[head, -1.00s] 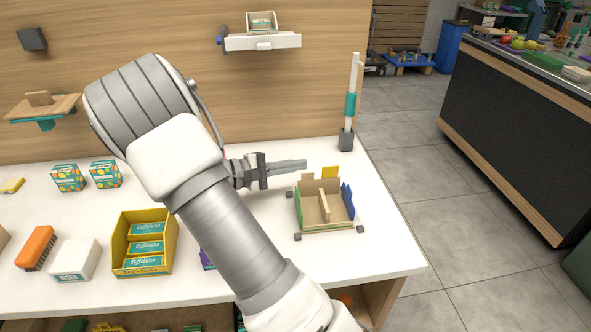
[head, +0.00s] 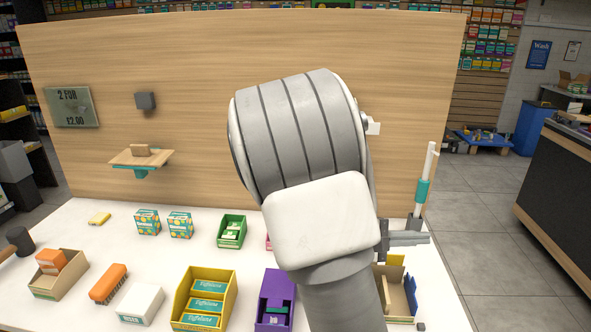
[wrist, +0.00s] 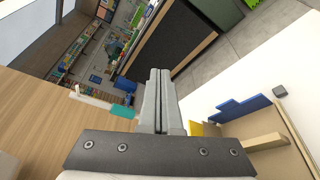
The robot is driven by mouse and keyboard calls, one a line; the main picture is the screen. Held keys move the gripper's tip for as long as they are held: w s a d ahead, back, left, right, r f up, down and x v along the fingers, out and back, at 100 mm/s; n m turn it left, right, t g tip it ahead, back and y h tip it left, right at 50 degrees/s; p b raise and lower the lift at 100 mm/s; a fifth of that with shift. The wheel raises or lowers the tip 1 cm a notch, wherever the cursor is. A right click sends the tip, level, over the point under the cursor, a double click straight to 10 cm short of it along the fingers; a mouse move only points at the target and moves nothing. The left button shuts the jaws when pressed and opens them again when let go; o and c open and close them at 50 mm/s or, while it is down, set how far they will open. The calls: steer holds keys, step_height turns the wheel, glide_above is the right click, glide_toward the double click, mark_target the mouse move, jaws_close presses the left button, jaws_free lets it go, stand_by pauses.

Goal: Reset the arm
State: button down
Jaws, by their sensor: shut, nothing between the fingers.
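My gripper (head: 408,238) shows at the right of my arm in the head view, pointing right above the counter's right end. In the wrist view its two fingers (wrist: 158,100) lie together, shut and empty. My large grey and white arm covers the middle of the head view and hides part of the counter and back panel. The divided wooden box (head: 396,292) with a blue side stands below the gripper, partly hidden by my arm. It also shows at the lower right of the wrist view (wrist: 265,142), apart from the fingers.
A white post with a teal band (head: 423,190) stands close by the gripper. A yellow box (head: 203,300), a purple box (head: 275,302), a green box (head: 232,232) and a white block (head: 140,304) sit on the white counter (head: 75,222). A wooden panel (head: 200,60) rises behind.

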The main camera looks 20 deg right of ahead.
steer(key=s+a+r+m+t+y+p, duration=0.1)
steer(key=s+a+r+t+y+p, duration=0.1)
steer(key=a, duration=0.7)
steer(key=s+a+r+m+t+y+p, duration=0.1)
steer(key=s+a+r+t+y+p, duration=0.2)
steer(key=a+r+y+p, duration=0.3)
steer(key=s+a+r+m+t+y+p, duration=0.2)
steer(key=a+r+y, duration=0.6)
steer(key=a, duration=0.4)
steer(key=s+r+t+p, duration=0.1)
steer(key=s, duration=0.1)
steer(key=shift+s+a+r+p, duration=0.15)
steer(key=shift+s+a+p, duration=0.15)
steer(key=shift+p, duration=0.1)
